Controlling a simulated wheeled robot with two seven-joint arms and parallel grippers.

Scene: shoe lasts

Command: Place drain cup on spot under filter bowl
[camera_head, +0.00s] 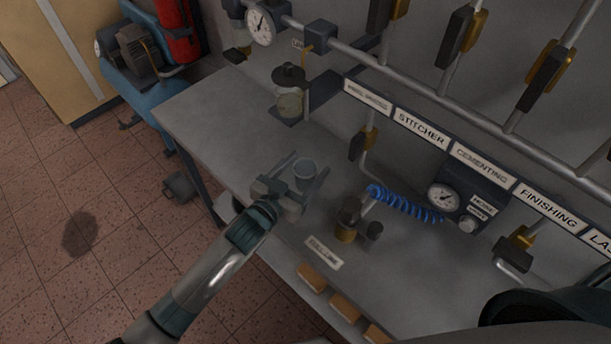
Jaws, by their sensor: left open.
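A small grey, see-through drain cup (305,170) stands on the grey bench, between the fingers of my left gripper (311,164). My left gripper is open, with one finger on each side of the cup; I cannot tell whether either finger touches it. The filter bowl (289,102) is a clear bowl under a dark cap, farther back against the wall. A dark base or bracket shows just below the bowl; the spot beneath it is not clearly visible. My right gripper is not in view.
The bench (205,118) is clear left of the cup. To the right stand a brass-coloured fitting (346,222), a small dark cup (375,231) and a blue coiled hose (405,203). A gauge box (470,190) and pipes with valves line the wall.

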